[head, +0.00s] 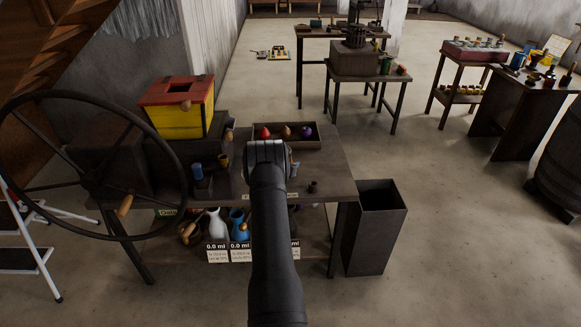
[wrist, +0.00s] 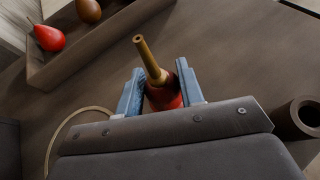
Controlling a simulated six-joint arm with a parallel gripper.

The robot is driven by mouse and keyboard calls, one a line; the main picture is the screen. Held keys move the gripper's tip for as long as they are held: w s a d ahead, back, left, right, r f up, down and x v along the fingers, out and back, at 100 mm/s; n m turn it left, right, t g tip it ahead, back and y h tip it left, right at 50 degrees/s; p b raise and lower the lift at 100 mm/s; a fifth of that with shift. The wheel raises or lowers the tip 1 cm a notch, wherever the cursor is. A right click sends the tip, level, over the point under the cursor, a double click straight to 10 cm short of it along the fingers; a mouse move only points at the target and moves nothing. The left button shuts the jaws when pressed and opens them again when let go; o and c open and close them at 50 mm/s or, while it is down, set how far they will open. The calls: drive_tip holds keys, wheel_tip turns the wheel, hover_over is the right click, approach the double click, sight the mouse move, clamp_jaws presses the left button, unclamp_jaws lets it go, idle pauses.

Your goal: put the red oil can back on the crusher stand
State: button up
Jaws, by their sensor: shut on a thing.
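The red oil can (wrist: 166,100) with its brass spout (wrist: 148,58) sits between the two blue fingers of my gripper (wrist: 160,90) in the wrist view. My gripper is shut on it. The spout tilts up and left in that view. The can's base is hidden, so I cannot tell whether it touches the surface below. In the head view my gripper (head: 267,150) is over the brown workbench (head: 335,175), and my arm hides the can. A yellow crusher-like box with a red top (head: 180,103) stands at the bench's left, beside a large dark handwheel (head: 92,178).
A tray (head: 315,144) with several fruits lies behind my gripper. A small dark cup (head: 313,187) stands to the right. A thin tan ring (wrist: 52,143) shows at the wrist view's left. A black bin (head: 376,225) stands right of the bench. Jugs fill the lower shelf.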

drive_tip(key=shift+f, duration=0.5)
drive_tip(key=shift+f, duration=0.15)
drive_tip(key=o, duration=1)
drive_tip(key=shift+s+a+r, duration=0.15)
drive_tip(key=shift+s+r, duration=0.05)
drive_tip(key=shift+r, duration=0.05)
drive_tip(key=v, duration=1.1)
drive_tip(key=shift+s+a, duration=0.1)
drive_tip(key=shift+s, duration=0.1)
